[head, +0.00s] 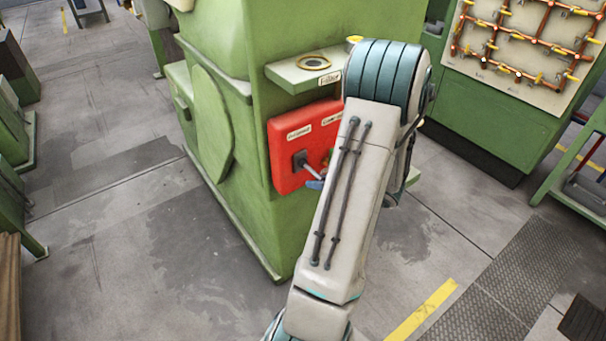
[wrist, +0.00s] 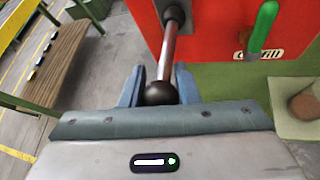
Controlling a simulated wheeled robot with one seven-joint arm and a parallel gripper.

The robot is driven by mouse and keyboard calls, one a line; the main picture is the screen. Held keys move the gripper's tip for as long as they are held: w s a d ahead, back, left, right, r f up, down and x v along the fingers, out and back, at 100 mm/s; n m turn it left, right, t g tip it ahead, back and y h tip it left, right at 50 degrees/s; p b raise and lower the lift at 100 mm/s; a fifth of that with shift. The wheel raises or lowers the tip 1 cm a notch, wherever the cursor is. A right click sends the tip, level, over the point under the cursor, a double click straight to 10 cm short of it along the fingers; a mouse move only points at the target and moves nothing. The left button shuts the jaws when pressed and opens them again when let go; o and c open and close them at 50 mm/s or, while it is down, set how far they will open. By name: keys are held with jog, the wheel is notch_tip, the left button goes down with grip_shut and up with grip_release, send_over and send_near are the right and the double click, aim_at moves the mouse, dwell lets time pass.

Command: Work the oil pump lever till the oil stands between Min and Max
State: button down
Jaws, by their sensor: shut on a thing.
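A lever (head: 309,169) with a metal shaft sticks out of a red box (head: 285,160) on the green machine. In the wrist view the same lever (wrist: 168,50) ends in a dark ball knob. My gripper (wrist: 159,82) is shut on the lever at this knob, with a blue finger on each side. In the head view only a bit of a blue finger (head: 316,184) shows; my arm hides the rest. A green-handled lever (wrist: 262,28) stands beside it on the red box. No oil gauge or Min and Max marks can be made out.
A green shelf (head: 290,76) with a round ring and a label juts out above the red box. A pipe board (head: 525,45) stands at the right, and a green cart (head: 590,175) is at the right edge.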

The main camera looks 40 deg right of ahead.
aim_at(319, 177)
notch_tip(319, 177, up, 3)
jog(key=g+p, duration=0.3)
jog(key=shift+w+p, duration=0.15)
jog(key=shift+p, duration=0.15)
jog(key=shift+w+d+r, duration=0.1)
jog(key=shift+w+r, duration=0.05)
jog(key=shift+r, duration=0.1)
jog(key=c, duration=1.1)
grip_release()
jog(key=v, duration=1.4)
jog(key=shift+b, duration=0.4)
jog(key=shift+f, duration=0.1)
